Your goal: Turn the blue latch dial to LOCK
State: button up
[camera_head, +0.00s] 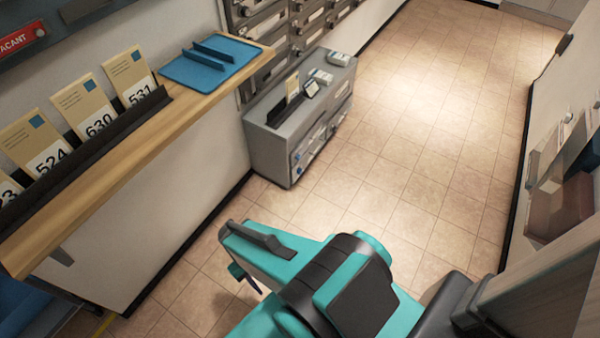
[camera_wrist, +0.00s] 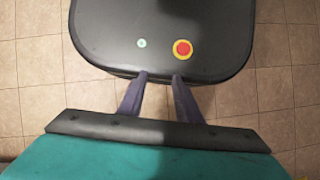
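A grey metal cabinet (camera_head: 272,150) stands on the floor against the wall, in the upper middle of the head view. Small blue spots (camera_head: 298,157) show on its narrow front face. They are too small to tell which is the latch dial or how it is turned, and no LOCK marking is readable. My gripper (camera_wrist: 161,76) is open and empty in the wrist view, its two dark fingers a little apart. In the head view its fingers are mostly hidden behind my teal wrist, low and well short of the cabinet. The wrist view does not show the cabinet.
A wooden shelf (camera_head: 150,128) with numbered cards and a blue tray (camera_head: 208,65) runs along the left. Wall mailboxes (camera_head: 310,20) stand behind the cabinet. Shelving (camera_head: 560,175) is at the right. The tiled floor (camera_head: 430,140) between is clear.

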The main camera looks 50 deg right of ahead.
jog(key=shift+d, duration=0.25)
jog(key=o, duration=0.4)
jog(key=shift+d, duration=0.1)
jog(key=shift+c, duration=0.2)
jog(key=w+d+f+m+t+y+b, duration=0.3)
jog(key=w+f+m+y+b, duration=0.4)
jog(key=w+f+m+b, duration=0.45)
jog(key=w+d+f+m+t+y+b, duration=0.3)
jog(key=w+d+f+m+t+b, duration=0.5)
jog(key=w+d, duration=0.45)
jog(key=w+d+f+m+t+h+b, duration=0.2)
jog(key=d+m+t+b, duration=0.55)
jog(key=d, duration=1.45)
jog(key=s+d+m+t+h+b, duration=0.2)
jog(key=s+d+m, duration=0.1)
jog(key=d, duration=0.7)
jog(key=s+d+m+t+h+b, duration=0.2)
jog(key=d+m, duration=0.3)
jog(key=d, duration=0.6)
jog(key=shift+s+f+m, duration=0.4)
jog(key=shift+s+f, duration=0.05)
jog(key=shift+s, duration=0.35)
